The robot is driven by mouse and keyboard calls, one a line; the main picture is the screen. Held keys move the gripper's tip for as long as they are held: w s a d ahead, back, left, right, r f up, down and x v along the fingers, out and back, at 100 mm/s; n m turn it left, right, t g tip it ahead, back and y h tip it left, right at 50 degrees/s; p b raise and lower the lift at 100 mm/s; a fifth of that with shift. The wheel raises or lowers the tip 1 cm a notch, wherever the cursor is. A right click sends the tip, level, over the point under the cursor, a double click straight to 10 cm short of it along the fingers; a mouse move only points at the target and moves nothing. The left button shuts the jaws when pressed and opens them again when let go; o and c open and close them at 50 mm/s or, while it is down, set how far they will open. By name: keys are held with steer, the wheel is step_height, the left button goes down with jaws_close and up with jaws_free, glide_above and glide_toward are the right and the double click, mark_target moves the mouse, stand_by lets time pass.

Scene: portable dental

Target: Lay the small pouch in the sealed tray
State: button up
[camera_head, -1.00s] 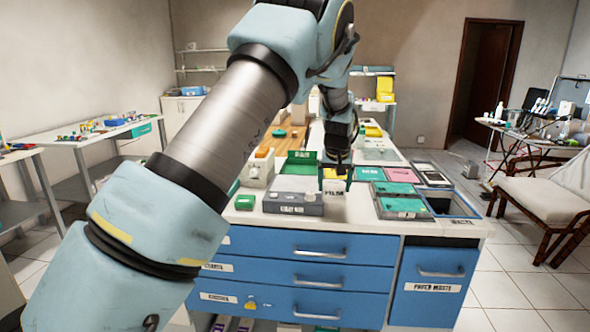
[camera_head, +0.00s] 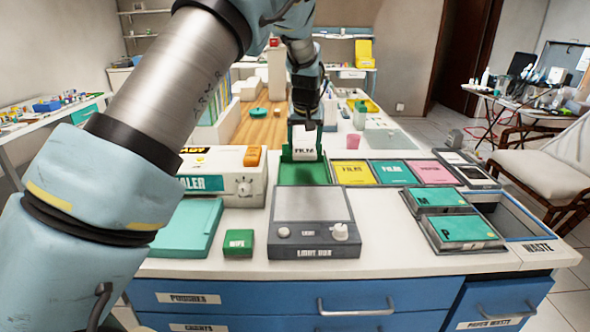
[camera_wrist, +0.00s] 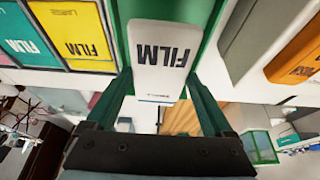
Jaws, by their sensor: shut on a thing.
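My gripper (camera_head: 305,127) is shut on a white packet marked FILM (camera_head: 304,147), held upright. In the wrist view the packet (camera_wrist: 158,60) sits between the two fingers of my gripper (camera_wrist: 158,82). The packet is just in front of or over a green holder (camera_head: 303,172) with a raised back; I cannot tell whether they touch. I cannot tell which container is the sealed tray, as no tray shows that word. Two teal-topped trays, marked M (camera_head: 440,199) and P (camera_head: 463,230), stand at the right.
A grey light box (camera_head: 313,225) stands in front of the holder, and a white sealer (camera_head: 225,170) at its left. Yellow (camera_head: 353,172), teal (camera_head: 402,173) and pink (camera_head: 430,173) trays line the right. A waste opening (camera_head: 515,220) lies at the right edge.

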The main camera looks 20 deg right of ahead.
mark_target(305, 152)
step_height(305, 152, down, 5)
steer(key=shift+w+f+p, duration=0.1)
steer(key=shift+f+p, duration=0.05)
steer(key=shift+p, duration=0.75)
steer(key=shift+f+p, duration=0.65)
steer(key=shift+f, duration=1.65)
steer(key=shift+f, duration=0.1)
steer(key=o, duration=1.3)
steer(key=b+v, duration=0.3)
steer(key=v, duration=0.9)
